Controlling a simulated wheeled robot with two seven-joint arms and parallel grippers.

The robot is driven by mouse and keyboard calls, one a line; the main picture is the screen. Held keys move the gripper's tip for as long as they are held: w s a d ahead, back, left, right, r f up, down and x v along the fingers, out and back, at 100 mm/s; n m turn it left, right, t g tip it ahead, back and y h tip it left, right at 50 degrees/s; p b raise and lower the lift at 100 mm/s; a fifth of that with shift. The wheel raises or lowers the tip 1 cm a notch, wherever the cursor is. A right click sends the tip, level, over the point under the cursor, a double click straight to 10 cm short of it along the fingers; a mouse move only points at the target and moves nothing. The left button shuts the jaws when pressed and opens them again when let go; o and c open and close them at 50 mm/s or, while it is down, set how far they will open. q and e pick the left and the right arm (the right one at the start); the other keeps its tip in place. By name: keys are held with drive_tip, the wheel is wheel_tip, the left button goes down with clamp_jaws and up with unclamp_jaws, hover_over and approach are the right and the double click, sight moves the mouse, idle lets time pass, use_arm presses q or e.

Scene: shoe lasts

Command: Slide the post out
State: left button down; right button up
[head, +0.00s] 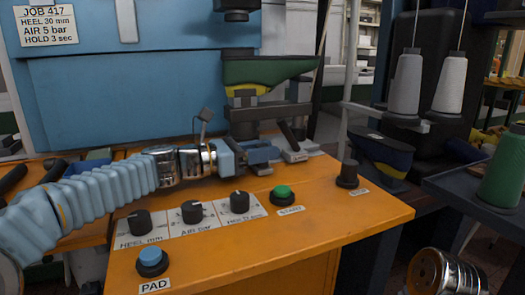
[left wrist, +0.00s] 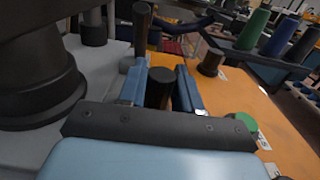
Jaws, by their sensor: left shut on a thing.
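My left gripper (head: 266,152) reaches in from the left to the base of the press, below the shoe last. Its two blue fingers (left wrist: 160,87) also show in the left wrist view, on either side of a short dark post (left wrist: 159,91). The gripper is shut on this post; the exact contact is hard to see. The green and yellow shoe last (head: 262,72) sits sole up on the press above the gripper. My right gripper is not in view.
A dark blue shoe (head: 385,153) and thread spools (head: 405,84) are at the right.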

use_arm(q)
drive_tip(key=shift+a, duration=0.1)
drive_tip(key=p+v, duration=0.1)
drive_tip(key=v, duration=1.7)
drive_tip(key=shift+f, duration=0.1)
drive_tip(key=c, duration=1.1)
unclamp_jaws()
drive_tip(key=shift+a, duration=0.1)
drive_tip(key=shift+o, duration=1)
drive_tip(key=shift+s+a, duration=0.15)
